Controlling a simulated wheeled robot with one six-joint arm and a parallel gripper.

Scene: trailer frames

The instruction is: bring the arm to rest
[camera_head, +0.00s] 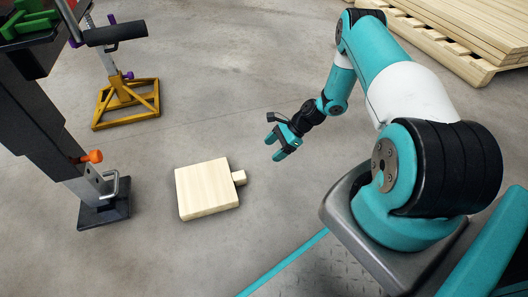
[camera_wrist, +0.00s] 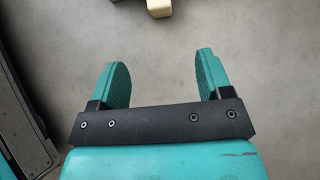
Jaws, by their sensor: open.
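My gripper (camera_head: 284,150) shows in the head view at the end of my teal, white and black arm, which reaches out over the grey concrete floor. In the wrist view my gripper (camera_wrist: 162,84) is open, with its two teal fingers apart and nothing between them.
A pale wooden block (camera_head: 205,188) with a small stub lies on the floor, left of my gripper. A dark metal leg with a foot (camera_head: 104,215) and a yellow-based stand (camera_head: 127,103) are at left. Stacked boards on a pallet (camera_head: 460,50) lie at upper right.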

